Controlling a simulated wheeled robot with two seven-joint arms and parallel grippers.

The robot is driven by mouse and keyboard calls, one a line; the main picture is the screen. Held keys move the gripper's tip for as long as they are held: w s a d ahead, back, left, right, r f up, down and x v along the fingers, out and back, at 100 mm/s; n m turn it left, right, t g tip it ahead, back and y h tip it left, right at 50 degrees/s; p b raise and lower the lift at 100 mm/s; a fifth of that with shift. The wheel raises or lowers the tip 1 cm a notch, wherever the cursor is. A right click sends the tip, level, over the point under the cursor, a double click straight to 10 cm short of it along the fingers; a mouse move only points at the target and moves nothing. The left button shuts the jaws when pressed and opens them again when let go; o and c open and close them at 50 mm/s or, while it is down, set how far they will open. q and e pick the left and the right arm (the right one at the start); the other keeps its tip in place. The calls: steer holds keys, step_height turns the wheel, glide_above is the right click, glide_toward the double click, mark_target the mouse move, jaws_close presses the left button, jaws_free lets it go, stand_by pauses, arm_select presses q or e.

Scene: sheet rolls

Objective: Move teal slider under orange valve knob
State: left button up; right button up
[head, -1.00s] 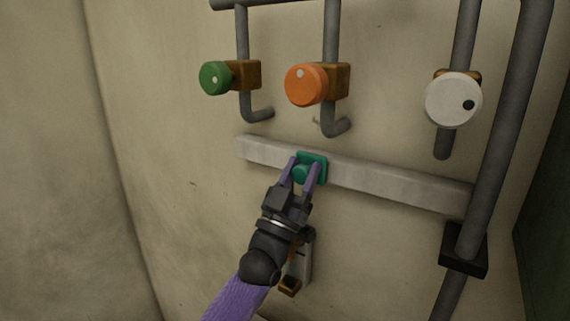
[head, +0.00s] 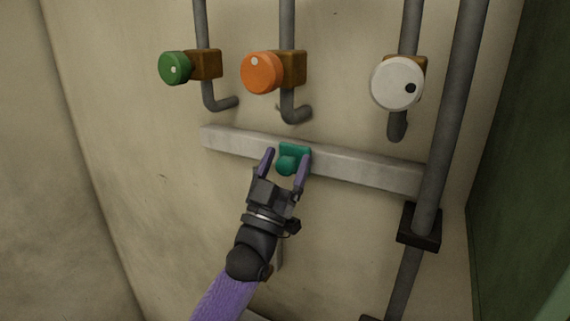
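The teal slider (head: 293,158) sits on the pale horizontal rail (head: 355,168), below the orange valve knob (head: 262,73) and a little to its right, roughly under that valve's bent pipe end. My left gripper (head: 285,160) is at the slider with its purple fingers spread. The slider's round teal knob lies between the fingers, with a clear gap on the left side; the right finger is close to the slider's right part. The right gripper is not in view.
A green valve knob (head: 175,69) is at the left and a white one (head: 397,84) at the right, both above the rail. A thick grey pipe (head: 447,130) with a black bracket (head: 419,227) crosses the rail's right end. The wall left of the rail is clear.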

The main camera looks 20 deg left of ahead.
arm_select(q)
steer(key=shift+f, duration=0.1)
steer(key=b+v, duration=0.4)
steer(key=v, duration=0.5)
steer(key=shift+s+f, duration=0.2)
steer(key=shift+s, duration=0.15)
steer(key=shift+f+h, duration=0.1)
steer(key=shift+h, duration=0.2)
